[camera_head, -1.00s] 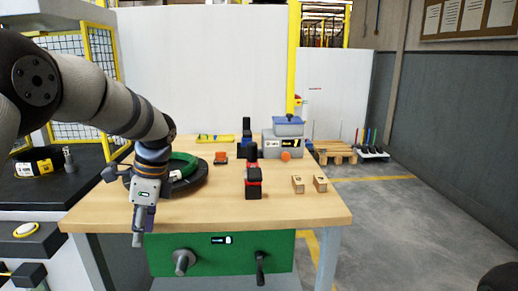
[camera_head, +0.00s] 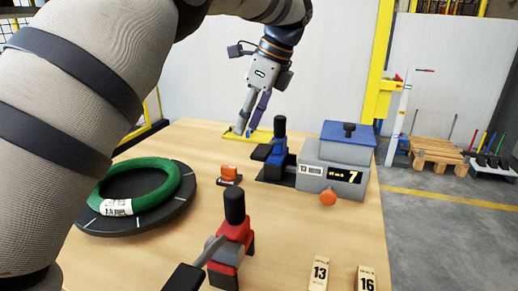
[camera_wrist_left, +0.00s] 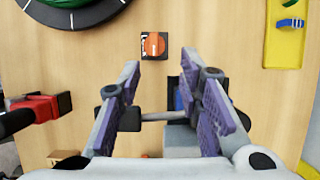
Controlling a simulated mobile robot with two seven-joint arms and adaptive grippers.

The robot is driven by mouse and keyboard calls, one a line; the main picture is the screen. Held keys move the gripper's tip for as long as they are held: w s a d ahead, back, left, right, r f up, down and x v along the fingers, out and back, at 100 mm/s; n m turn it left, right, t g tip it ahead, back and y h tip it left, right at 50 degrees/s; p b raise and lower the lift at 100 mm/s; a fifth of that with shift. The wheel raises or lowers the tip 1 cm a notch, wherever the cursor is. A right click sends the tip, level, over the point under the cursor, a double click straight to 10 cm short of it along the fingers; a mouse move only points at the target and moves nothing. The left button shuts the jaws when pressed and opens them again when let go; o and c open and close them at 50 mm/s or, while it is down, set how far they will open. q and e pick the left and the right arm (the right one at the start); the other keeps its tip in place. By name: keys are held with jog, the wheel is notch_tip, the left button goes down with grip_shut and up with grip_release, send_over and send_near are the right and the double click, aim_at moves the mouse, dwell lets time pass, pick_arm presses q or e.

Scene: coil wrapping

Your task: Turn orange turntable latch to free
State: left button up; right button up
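The orange latch (camera_head: 229,172) sits on a small black base on the table, just right of the black turntable (camera_head: 100,222). A green coil (camera_head: 164,197) with a white label lies on the turntable. In the left wrist view the latch (camera_wrist_left: 153,45) shows as an orange round knob on a dark square base, ahead of the fingers. My left gripper (camera_head: 249,128) points down over the back of the table, beyond the latch in the head view. Its fingers (camera_wrist_left: 158,80) are spread apart with nothing held between them. My right gripper is not in view.
A blue clamp (camera_head: 276,155) and a grey box (camera_head: 330,180) with a display and orange knob stand right of the latch. A red clamp (camera_head: 230,250) stands in front. A yellow tray (camera_head: 260,136) lies at the back. Tags 13 (camera_head: 319,273) and 16 (camera_head: 366,279) are front right.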

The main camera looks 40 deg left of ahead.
pick_arm(q)
send_near(225, 166)
jog(key=shift+s+a+f, duration=0.4)
jog(key=shift+a+f, duration=0.05)
jog(key=shift+f, duration=0.3)
jog(key=x, duration=0.7)
jog(key=shift+w+f+p, duration=0.1)
jog(key=shift+w+p, duration=0.1)
jog(key=shift+p, duration=0.15)
jog(key=shift+d, duration=0.1)
jog(key=shift+c, duration=0.4)
grip_shut()
